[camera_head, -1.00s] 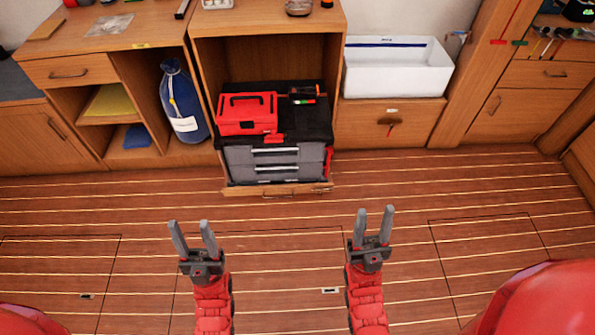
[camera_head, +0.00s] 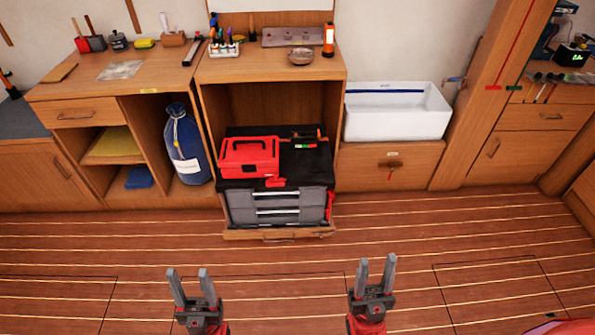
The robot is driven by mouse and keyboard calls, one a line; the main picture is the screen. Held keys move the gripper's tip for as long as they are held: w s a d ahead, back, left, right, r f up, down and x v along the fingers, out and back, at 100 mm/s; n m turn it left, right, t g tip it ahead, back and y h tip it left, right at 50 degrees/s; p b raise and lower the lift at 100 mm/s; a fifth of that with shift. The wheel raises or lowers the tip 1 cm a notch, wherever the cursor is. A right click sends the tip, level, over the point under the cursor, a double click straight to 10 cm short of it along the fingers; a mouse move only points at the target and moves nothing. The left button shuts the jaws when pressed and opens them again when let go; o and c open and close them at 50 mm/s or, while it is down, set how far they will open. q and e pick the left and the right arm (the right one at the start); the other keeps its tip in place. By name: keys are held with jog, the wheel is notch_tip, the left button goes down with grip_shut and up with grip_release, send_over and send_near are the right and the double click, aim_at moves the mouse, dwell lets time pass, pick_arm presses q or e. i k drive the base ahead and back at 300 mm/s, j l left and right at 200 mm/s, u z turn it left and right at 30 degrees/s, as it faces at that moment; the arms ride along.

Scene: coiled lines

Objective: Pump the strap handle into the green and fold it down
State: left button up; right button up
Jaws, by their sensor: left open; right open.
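A dark strap handle with a small orange part (camera_head: 306,136) lies on the black top of the grey drawer chest, right of the red toolbox (camera_head: 249,157). A small red, white and green marking (camera_head: 303,146) shows just in front of it; its fine detail is too small to read. My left gripper (camera_head: 188,272) is open and empty over the floor, in front of and left of the chest. My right gripper (camera_head: 376,259) is open and empty over the floor, in front of and right of it. Both are well apart from the handle.
The drawer chest (camera_head: 275,203) stands in an open wooden cabinet bay with side walls and a worktop above. A red part (camera_head: 329,205) sits on its right side. A blue bag (camera_head: 184,145) stands left, a white sink (camera_head: 397,111) right. The plank floor in front is clear.

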aim_at(310, 135)
jog(key=i+l+u, duration=0.65)
jog(key=i+l, duration=0.2)
jog(key=i+l+u, duration=0.35)
jog(key=l, duration=0.25)
